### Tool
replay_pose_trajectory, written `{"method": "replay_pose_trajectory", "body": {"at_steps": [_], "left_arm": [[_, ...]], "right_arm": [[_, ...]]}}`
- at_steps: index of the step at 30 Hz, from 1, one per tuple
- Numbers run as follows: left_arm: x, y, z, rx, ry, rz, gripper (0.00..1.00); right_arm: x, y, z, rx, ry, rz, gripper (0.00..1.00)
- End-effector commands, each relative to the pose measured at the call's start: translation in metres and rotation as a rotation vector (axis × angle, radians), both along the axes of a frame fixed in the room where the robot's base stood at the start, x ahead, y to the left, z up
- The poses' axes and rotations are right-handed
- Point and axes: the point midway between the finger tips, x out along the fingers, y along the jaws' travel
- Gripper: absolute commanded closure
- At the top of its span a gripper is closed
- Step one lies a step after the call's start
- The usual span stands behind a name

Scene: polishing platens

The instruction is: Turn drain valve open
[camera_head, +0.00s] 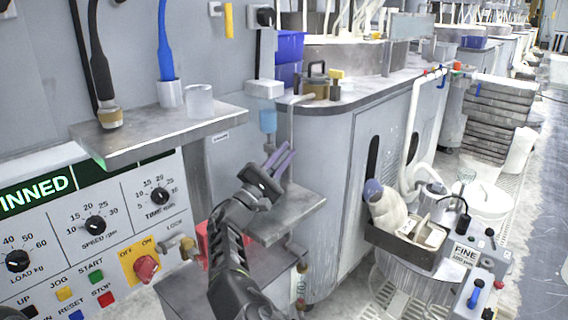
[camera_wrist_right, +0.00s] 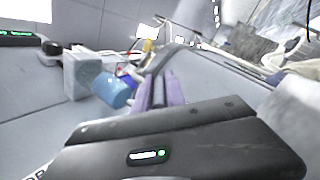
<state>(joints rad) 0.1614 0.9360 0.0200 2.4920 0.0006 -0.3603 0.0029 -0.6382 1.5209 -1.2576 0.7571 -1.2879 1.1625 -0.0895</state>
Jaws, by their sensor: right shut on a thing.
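My right gripper (camera_head: 279,160) has purple fingers and reaches up from the bottom of the head view. Its fingers are closed around a thin grey upright pipe (camera_head: 290,118) with a bent top, above a small metal shelf. In the right wrist view, the purple fingers (camera_wrist_right: 160,92) stand on both sides of this grey pipe (camera_wrist_right: 166,58). I cannot tell for sure which fitting is the drain valve. A brass fitting with red (camera_head: 302,270) sits low beside the cabinet. My left gripper is not in view.
A blue cup-like part (camera_head: 268,121) hangs just left of the pipe. The small metal shelf (camera_head: 300,212) lies under the gripper. A control panel (camera_head: 110,215) with knobs and buttons is at the left. A tray (camera_head: 395,245) with a white bottle is at the right.

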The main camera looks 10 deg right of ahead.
Motion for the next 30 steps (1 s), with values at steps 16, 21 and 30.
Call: {"method": "replay_pose_trajectory", "body": {"at_steps": [16, 21, 30], "left_arm": [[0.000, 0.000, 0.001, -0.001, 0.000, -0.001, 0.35], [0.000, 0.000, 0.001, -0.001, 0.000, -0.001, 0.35], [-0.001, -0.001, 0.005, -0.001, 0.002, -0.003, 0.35]], "right_arm": [[0.000, 0.000, 0.000, 0.004, 0.004, 0.000, 0.63], [0.000, 0.000, 0.000, 0.004, 0.004, 0.000, 0.63], [-0.012, 0.021, -0.013, 0.001, 0.006, 0.001, 0.63]]}}
